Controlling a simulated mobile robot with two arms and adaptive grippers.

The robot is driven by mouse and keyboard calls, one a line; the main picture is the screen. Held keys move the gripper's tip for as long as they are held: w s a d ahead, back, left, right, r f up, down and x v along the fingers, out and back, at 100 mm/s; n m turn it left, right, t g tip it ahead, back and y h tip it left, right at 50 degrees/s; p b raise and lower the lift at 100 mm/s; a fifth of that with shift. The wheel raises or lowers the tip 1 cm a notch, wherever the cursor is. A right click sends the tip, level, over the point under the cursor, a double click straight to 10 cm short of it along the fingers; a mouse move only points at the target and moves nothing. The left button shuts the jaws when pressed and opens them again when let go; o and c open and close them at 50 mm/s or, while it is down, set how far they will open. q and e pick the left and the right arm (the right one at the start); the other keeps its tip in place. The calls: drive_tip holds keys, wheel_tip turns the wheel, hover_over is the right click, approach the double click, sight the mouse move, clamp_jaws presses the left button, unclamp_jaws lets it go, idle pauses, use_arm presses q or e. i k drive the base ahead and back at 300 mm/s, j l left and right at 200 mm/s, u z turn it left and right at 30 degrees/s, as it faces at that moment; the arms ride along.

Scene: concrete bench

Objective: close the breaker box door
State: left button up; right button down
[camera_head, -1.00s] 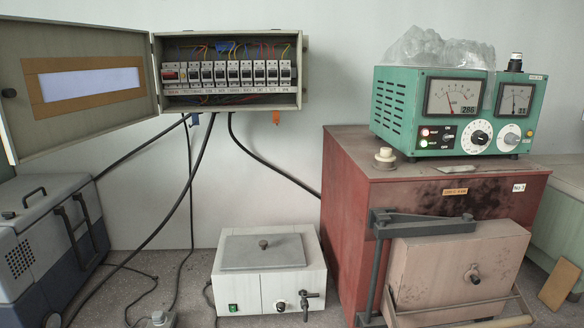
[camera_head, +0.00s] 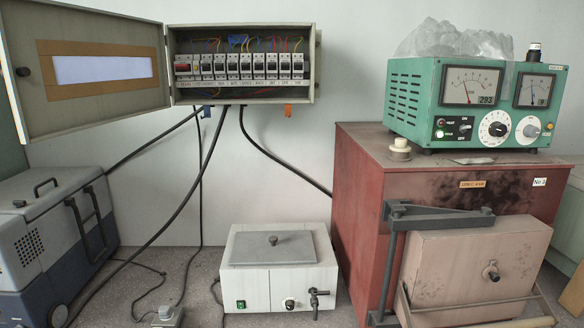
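The breaker box (camera_head: 317,65) hangs on the wall at the upper left, with a row of several white breakers (camera_head: 240,67) and coloured wires showing inside. Its door (camera_head: 120,92) is hinged on the box's left side and stands wide open, swung out to the left. The door has a pale window in a tan frame and a dark round knob (camera_head: 22,72) near its far left edge. Neither of my grippers shows in the head view.
Black cables (camera_head: 210,155) hang below the box. A grey-blue case (camera_head: 60,230) stands at the lower left. A white bath with a grey lid (camera_head: 270,250) sits on the bench. A red furnace cabinet (camera_head: 358,200) carries a green meter unit (camera_head: 408,95) at right.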

sight(45, 106)
drive_tip(key=j+z, duration=0.15)
drive_tip(key=j, duration=0.6)
drive_tip(key=j+z, duration=0.15)
drive_tip(key=j, duration=0.55)
drive_tip(key=j+z, duration=0.15)
drive_tip(key=j, duration=0.6)
drive_tip(key=k+j+z, duration=0.1)
drive_tip(key=j, duration=0.65)
drive_tip(key=k+j+z, duration=0.15)
drive_tip(key=j, duration=0.55)
drive_tip(key=i, duration=0.05)
